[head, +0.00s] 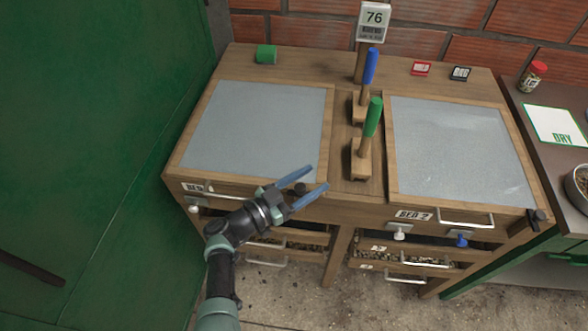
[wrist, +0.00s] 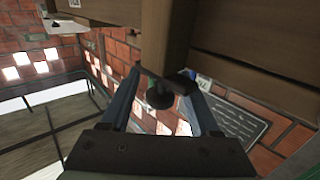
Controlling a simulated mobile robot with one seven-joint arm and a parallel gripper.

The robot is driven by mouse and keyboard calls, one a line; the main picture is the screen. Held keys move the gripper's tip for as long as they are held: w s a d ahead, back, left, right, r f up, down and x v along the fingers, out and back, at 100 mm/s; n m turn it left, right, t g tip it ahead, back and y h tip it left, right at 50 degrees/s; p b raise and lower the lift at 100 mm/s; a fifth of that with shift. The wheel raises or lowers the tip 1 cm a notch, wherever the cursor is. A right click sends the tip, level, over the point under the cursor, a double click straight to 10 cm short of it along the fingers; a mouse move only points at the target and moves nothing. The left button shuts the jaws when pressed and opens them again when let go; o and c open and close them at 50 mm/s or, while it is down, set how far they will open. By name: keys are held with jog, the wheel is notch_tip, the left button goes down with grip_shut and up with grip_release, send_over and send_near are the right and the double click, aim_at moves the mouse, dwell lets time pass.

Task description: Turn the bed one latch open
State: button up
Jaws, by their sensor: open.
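In the wrist view, the black round latch knob (wrist: 160,96) with a short dark bar (wrist: 186,81) shows between the open fingers of my gripper (wrist: 164,76), by a wooden post. I cannot tell whether either finger touches it.
Bed two (head: 460,150) stands to the right, with its own dark latch (head: 538,216) at its right corner. A green-handled tool (head: 373,118) and a blue-handled one (head: 370,67) stand between the beds. Drawers with metal handles (head: 405,280) lie below. A green wall (head: 90,130) closes the left.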

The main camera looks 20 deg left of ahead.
jog(key=p+v, duration=0.1)
jog(key=v, duration=1.1)
jog(key=shift+s, duration=0.35)
jog(key=shift+w+a, duration=0.1)
